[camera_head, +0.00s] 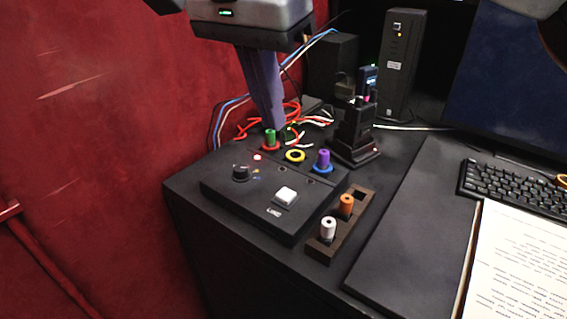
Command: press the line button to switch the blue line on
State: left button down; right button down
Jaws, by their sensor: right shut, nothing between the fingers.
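A white label that seems to read "LINE" (273,212) is printed just in front of the button. A small red light (257,157) glows near the black knob (240,172). My right gripper (271,122) is shut and empty, pointing down from the top, behind the white button and apart from it. Its tips are close to the green peg (270,136); I cannot tell whether they touch. My left gripper is not in view.
The green peg stands in a red ring, a purple peg (323,157) in a blue ring, and a yellow ring (295,156) is empty. A brown rack (322,250) holds orange and white pegs. Cables (238,124) lie behind. The space above the white button is clear.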

jog(key=b, duration=0.1)
send_over(287, 192)
jog(key=f, duration=0.7)
jog(key=s+f, duration=0.1)
jog(key=f, duration=0.3)
jog(key=shift+a+f, duration=0.3)
jog(key=shift+f, duration=0.75)
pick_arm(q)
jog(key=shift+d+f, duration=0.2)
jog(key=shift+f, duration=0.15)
pick_arm(e)
jog(key=shift+f, duration=0.15)
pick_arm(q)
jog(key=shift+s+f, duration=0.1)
